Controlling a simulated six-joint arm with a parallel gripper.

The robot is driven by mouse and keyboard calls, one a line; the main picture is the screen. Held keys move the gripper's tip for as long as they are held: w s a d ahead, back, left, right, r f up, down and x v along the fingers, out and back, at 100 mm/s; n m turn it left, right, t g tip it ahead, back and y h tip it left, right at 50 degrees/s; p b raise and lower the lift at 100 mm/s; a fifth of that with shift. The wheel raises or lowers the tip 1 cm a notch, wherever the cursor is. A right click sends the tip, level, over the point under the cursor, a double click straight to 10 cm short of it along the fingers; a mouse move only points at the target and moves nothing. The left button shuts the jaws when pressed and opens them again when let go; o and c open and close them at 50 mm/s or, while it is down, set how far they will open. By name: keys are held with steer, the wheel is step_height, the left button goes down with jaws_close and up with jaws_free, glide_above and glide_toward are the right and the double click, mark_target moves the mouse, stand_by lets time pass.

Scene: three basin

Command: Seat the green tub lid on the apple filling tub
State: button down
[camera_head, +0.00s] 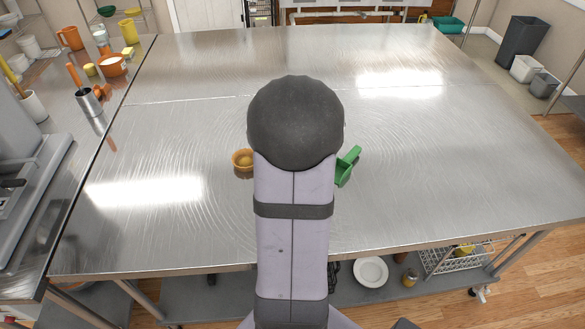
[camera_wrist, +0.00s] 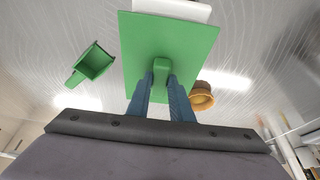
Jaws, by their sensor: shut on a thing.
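The green tub lid (camera_wrist: 190,38) is a flat rectangle with a raised knob, seen in the wrist view. My gripper (camera_wrist: 162,82) is shut on that knob, with one blue finger on each side. A white thing (camera_wrist: 178,10), perhaps the apple filling tub, shows past the lid's far edge. The lid covers the rest of it, and I cannot tell whether they touch. In the head view my arm hides the lid, the gripper and the white thing.
On the steel table (camera_head: 450,150), a green scoop (camera_head: 346,168) lies right of my arm and a small orange bowl (camera_head: 243,160) stands left of it. Both also show in the wrist view, the scoop (camera_wrist: 92,63) left and the bowl (camera_wrist: 201,97) right. The table's right side is clear.

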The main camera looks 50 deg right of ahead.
steer(key=shift+f, duration=0.25)
steer(key=c, duration=1.5)
jaws_free()
steer(key=shift+r, duration=0.1)
steer(key=shift+p+v, duration=0.95)
steer(key=shift+v, duration=0.55)
steer(key=shift+b+v, duration=0.95)
steer(key=shift+v, duration=2.7)
